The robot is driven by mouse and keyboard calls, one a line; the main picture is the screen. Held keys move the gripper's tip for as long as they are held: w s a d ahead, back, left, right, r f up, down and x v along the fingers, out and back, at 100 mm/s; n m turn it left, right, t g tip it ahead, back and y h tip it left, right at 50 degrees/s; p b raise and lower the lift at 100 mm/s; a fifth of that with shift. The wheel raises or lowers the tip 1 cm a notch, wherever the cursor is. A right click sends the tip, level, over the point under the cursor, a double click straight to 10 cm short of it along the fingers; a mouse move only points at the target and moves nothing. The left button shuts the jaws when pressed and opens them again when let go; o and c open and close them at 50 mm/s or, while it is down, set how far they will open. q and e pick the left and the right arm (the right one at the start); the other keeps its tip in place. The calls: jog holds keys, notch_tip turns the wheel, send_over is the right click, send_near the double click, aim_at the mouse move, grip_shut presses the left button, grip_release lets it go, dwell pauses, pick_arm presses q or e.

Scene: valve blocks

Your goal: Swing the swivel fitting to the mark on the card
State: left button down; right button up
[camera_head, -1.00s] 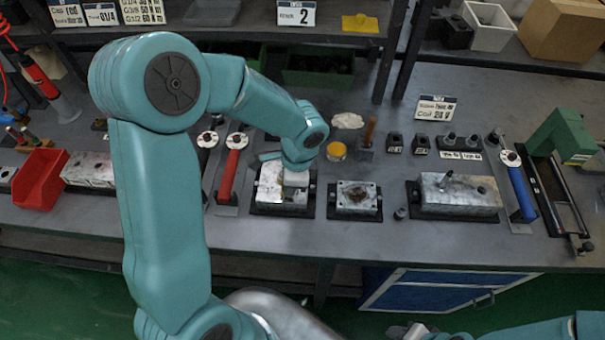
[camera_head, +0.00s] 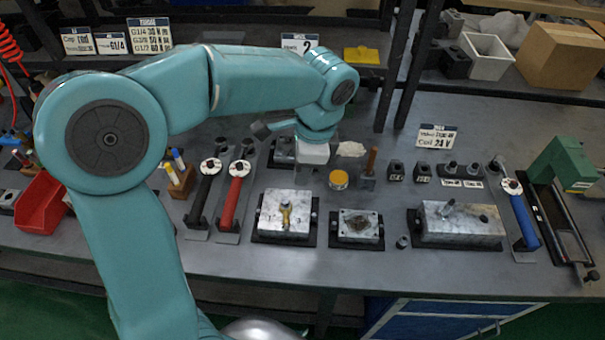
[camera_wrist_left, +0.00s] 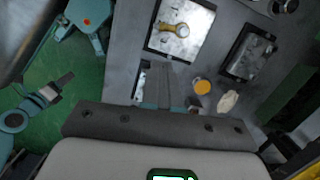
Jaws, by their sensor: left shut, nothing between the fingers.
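The brass-coloured swivel fitting (camera_head: 286,213) sits on top of a grey metal block (camera_head: 270,224) on a black base. In the left wrist view the fitting (camera_wrist_left: 178,28) stands clear of my fingers. In the head view its long side runs roughly front to back. My left gripper (camera_head: 311,178) is shut and empty, behind and right of the fitting and apart from it. A small card (camera_head: 298,43) with a 2 stands on the back shelf; I cannot make out a swing mark. My right gripper (camera_wrist_left: 64,80) seems to show small at the left wrist view's left.
A second block (camera_head: 357,228) and a longer block (camera_head: 460,222) stand to the right. A yellow-lidded jar (camera_head: 338,179) is near my left gripper. Black- and red-handled tools (camera_head: 236,190) lie left of the fitting's block. The bench's front strip is clear.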

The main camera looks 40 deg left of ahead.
pick_arm(q)
jog(key=w+d+f+g+y, duration=0.3)
jog(key=w+d+f, duration=0.2)
jog(key=w+f, duration=0.1)
jog(key=p, duration=0.2)
send_near(289, 225)
notch_tip(289, 225, down, 3)
jog(key=shift+s+a+f, duration=0.25)
jog(key=shift+a+f, duration=0.55)
jog(key=shift+f, duration=0.15)
jog(key=shift+s+a+f+p, duration=0.3)
jog(key=shift+s+a+f, duration=0.15)
jog(key=shift+s, duration=0.05)
